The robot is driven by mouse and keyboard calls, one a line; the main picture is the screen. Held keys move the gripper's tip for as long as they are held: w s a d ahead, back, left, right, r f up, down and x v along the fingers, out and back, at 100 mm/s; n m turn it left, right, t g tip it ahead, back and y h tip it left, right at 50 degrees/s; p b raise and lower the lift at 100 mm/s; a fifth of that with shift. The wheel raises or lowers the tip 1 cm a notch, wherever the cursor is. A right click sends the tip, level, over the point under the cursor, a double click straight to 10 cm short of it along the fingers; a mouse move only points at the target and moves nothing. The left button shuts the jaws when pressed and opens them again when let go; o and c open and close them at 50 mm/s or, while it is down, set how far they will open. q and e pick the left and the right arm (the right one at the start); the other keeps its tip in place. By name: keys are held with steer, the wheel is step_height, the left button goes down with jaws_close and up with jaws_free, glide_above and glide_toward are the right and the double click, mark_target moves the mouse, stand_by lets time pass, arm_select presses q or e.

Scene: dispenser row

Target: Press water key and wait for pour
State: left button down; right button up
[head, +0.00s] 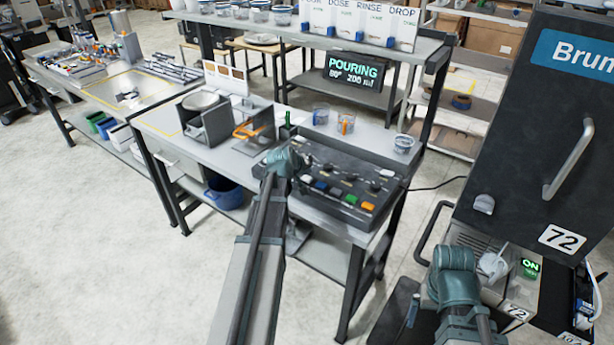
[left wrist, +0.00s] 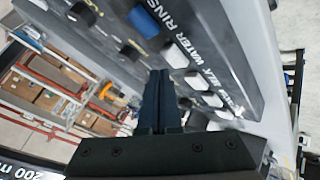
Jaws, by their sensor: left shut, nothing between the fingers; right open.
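The dark control panel (head: 330,190) on the bench bears a row of coloured keys. In the left wrist view, the printed WATER label (left wrist: 190,42) lies beside a pale key (left wrist: 176,55). My left gripper (head: 290,160) is at the panel's left end. Its shut, empty fingers also show in the left wrist view (left wrist: 161,75), with their tips just by that pale key; I cannot tell whether they touch it. The display (head: 352,72) reads POURING, 80°, 200 ml. My right gripper (head: 455,262) is open, away from the panel at the lower right.
Cups (head: 346,122) stand behind the panel, and another cup (head: 403,143) at its back right. A large dark machine (head: 530,130) marked 72 blocks the right. The floor (head: 90,240) at left is clear.

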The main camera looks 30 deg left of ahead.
mark_target(306, 180)
arm_select(q)
step_height(306, 180, up, 5)
steer(key=p, duration=0.5)
steer(key=shift+r, duration=0.1)
stand_by(0.4)
